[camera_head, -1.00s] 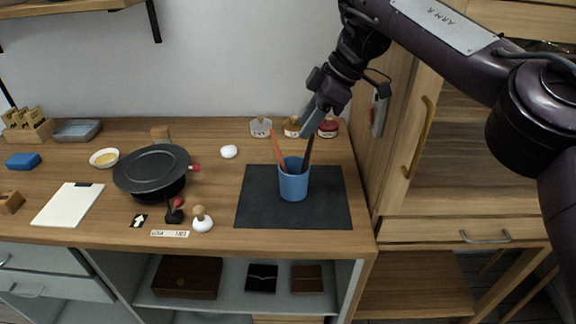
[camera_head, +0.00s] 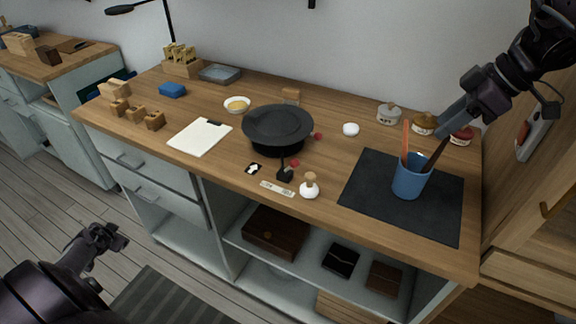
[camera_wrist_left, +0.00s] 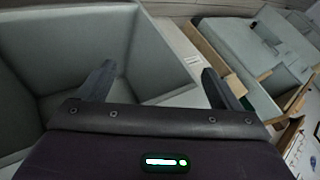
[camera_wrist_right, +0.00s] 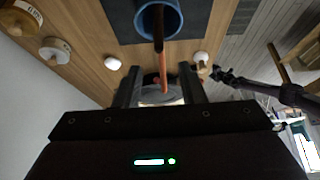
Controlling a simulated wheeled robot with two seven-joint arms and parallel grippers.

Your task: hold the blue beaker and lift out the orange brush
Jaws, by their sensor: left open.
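The blue beaker (camera_head: 411,180) stands upright on a dark mat (camera_head: 372,190) at the right of the worktop. The orange brush (camera_head: 405,138) and a dark brush (camera_head: 436,155) lean in it, handles sticking up. My right gripper (camera_head: 441,135) is above the beaker, close to the brush tops. In the right wrist view, its fingers (camera_wrist_right: 160,72) are apart, with the orange brush (camera_wrist_right: 165,78) showing between them; I cannot tell if they touch it. The beaker (camera_wrist_right: 172,17) is at the top there. My left gripper (camera_head: 108,240) is open and empty, low in front of the cabinet.
A black pan (camera_head: 278,128), a white bottle (camera_head: 309,187) and a white egg-like object (camera_head: 350,129) stand left of the mat. Jars (camera_head: 389,114) stand behind the beaker. A cabinet wall rises at the right. The mat around the beaker is clear.

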